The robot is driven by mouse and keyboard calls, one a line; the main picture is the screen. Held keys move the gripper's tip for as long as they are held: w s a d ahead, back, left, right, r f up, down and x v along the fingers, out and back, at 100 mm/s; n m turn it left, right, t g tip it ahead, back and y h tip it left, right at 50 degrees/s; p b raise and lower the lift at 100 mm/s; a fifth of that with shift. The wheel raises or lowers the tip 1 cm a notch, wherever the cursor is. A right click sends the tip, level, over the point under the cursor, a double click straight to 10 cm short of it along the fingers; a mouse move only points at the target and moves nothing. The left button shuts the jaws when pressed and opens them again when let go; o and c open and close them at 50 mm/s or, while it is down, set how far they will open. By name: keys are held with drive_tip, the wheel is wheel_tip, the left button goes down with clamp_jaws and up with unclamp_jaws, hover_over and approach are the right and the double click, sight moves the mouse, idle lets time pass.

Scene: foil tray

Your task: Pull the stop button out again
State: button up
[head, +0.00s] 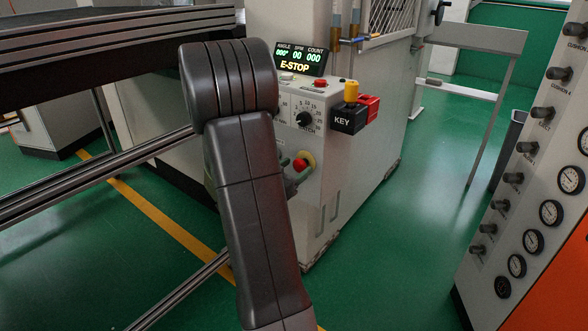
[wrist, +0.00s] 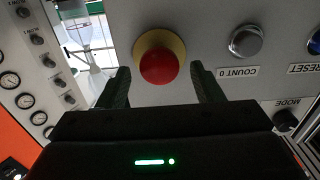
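The stop button (wrist: 160,66) is a red mushroom head on a yellow ring, set in the light grey panel in the wrist view. In the head view the stop button (head: 302,163) shows on the press's control box, right of my arm. My gripper (wrist: 160,75) is open, with one dark finger on each side of the red head and a gap visible on both sides. Whether the fingertips reach past the head's edge is hard to tell. In the head view my arm hides most of the gripper. The display (head: 300,60) reads E-STOP in yellow.
A COUNT 0 button (wrist: 245,41) and a MODE knob (wrist: 286,120) sit near the stop button, with labels upside down. A black KEY block (head: 348,119) juts from the box. A gauge panel (head: 535,180) stands at the right; green floor between is clear.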

drive_tip(key=shift+s, duration=0.1)
drive_tip(key=p+v, duration=0.1)
drive_tip(key=v, duration=1.2)
drive_tip(key=shift+s+a+p, duration=0.25)
drive_tip(key=shift+s+p, duration=0.05)
drive_tip(key=shift+p, duration=0.05)
drive_tip(key=shift+w+d, duration=0.1)
drive_tip(key=b+x, duration=0.2)
drive_tip(key=x, duration=1.2)
drive_tip(key=shift+w+d, duration=0.2)
drive_tip(key=shift+w, duration=0.1)
